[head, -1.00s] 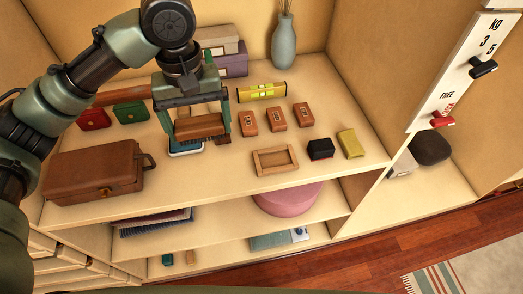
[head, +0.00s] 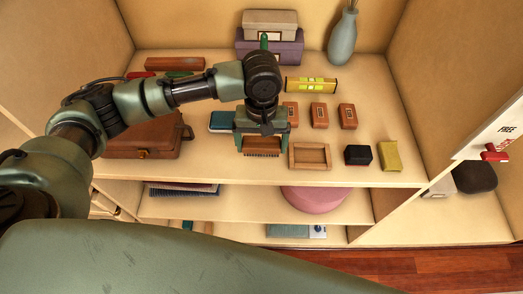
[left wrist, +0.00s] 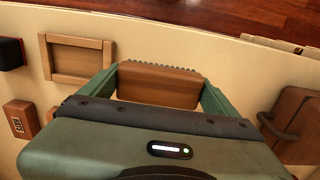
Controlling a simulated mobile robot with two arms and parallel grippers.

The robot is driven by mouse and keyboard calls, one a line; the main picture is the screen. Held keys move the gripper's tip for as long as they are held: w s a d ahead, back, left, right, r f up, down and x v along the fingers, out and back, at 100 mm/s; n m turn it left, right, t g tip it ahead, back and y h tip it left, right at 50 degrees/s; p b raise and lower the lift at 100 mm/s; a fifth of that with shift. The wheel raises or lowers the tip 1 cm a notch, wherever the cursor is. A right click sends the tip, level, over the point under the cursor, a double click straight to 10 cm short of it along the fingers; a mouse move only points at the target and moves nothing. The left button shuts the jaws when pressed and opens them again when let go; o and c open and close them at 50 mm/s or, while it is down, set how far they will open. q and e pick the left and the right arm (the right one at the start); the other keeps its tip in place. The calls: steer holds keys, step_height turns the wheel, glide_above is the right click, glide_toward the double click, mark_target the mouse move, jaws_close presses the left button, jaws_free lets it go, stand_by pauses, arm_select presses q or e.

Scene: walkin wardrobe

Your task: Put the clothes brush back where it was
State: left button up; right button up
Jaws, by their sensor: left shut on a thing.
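The clothes brush (head: 262,145) is a brown wooden block with dark bristles. My left gripper (head: 262,149) is shut on it, a finger at each end, just left of a small wooden frame-like tray (head: 310,167) near the shelf's front edge. In the left wrist view the brush (left wrist: 158,84) lies between the two green fingers of the gripper (left wrist: 160,92), its bristles along the far side. The tray (left wrist: 78,77) is empty there. I cannot tell whether the bristles touch the shelf. My right gripper is not in view.
A blue-topped item (head: 221,122) lies behind and left of the brush, a brown case (head: 140,147) further left. Several reddish blocks (head: 319,116), a yellow level (head: 311,85), a black box (head: 358,155) and a yellow block (head: 390,156) lie right. A vase (head: 342,40) stands behind.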

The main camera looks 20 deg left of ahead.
mark_target(261, 160)
arm_select(q)
steer(key=shift+f, duration=2.2)
steer(key=o, duration=1)
steer(key=shift+f, duration=0.1)
steer(key=shift+o, duration=0.2)
step_height(261, 160, up, 12)
steer(key=shift+r+b, duration=0.15)
steer(key=shift+b, duration=0.6)
